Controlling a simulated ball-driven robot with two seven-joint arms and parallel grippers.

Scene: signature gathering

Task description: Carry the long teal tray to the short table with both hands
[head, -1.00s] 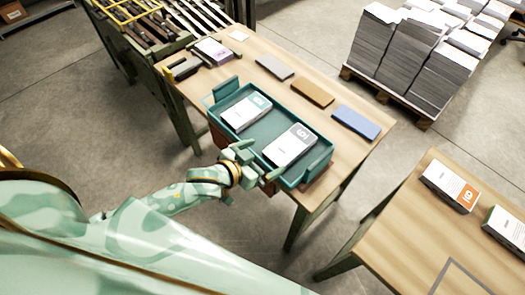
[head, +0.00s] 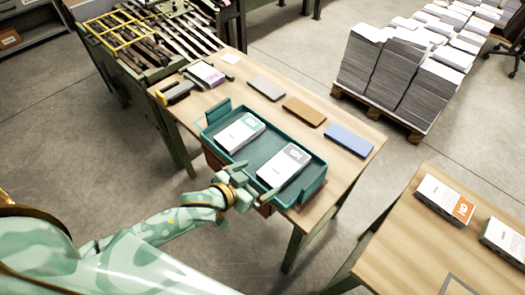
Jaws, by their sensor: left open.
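The long teal tray (head: 268,138) sits on the wooden table, near its front edge, with a raised handle at each end. Two white booklets lie in it: one at its left (head: 239,132) and one at its right (head: 285,165). My left gripper (head: 254,190) is open beside the tray's near long side, by its right half; I cannot tell whether it touches the tray. My right gripper is not in view. A second wooden table (head: 420,255) stands at the lower right; I cannot tell whether it is the short table.
Grey, brown and blue pads (head: 348,140) lie along the table's far side. A stapler-like tool (head: 177,92) and a booklet (head: 206,73) lie at its left end. A roller conveyor (head: 140,45) adjoins there. Paper stacks (head: 405,75) stand on a pallet behind. A floor gap separates the two tables.

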